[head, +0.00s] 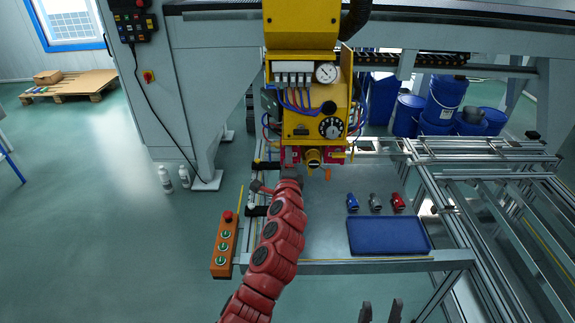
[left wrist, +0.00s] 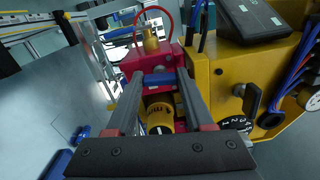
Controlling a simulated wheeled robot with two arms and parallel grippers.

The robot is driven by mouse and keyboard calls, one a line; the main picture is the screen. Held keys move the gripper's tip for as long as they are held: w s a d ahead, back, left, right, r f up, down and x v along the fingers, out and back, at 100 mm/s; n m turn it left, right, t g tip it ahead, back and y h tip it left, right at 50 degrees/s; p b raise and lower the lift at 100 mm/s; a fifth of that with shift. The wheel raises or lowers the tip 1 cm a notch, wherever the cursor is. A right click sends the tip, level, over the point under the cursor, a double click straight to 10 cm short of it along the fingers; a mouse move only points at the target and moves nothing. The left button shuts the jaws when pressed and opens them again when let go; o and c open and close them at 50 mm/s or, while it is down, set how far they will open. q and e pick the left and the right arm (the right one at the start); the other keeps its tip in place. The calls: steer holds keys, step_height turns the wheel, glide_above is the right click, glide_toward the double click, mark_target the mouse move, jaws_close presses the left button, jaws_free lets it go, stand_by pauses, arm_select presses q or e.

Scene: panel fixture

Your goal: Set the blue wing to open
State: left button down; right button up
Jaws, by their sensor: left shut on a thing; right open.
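The blue wing (left wrist: 161,81) shows in the left wrist view as a short blue bar on the red block (left wrist: 153,59). It lies crosswise between the fingertips of my left gripper (left wrist: 159,77), which is shut on it. In the head view my left gripper (head: 290,175) is at the lower left of the yellow panel unit (head: 303,122); the blue wing is not clear there. My right gripper (head: 380,311) is open and empty at the bottom edge, away from the panel.
An orange lever (head: 327,174) hangs nearby. A blue tray (head: 388,235) and small blue, grey and red parts lie on the bench. An orange button box (head: 224,245) is at the left.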

arm_select(q)
steer(key=shift+f+n+b, duration=0.1)
steer(key=shift+n+b, duration=0.4)
steer(key=shift+n, duration=0.2)
steer(key=shift+c, duration=1.4)
jaws_free()
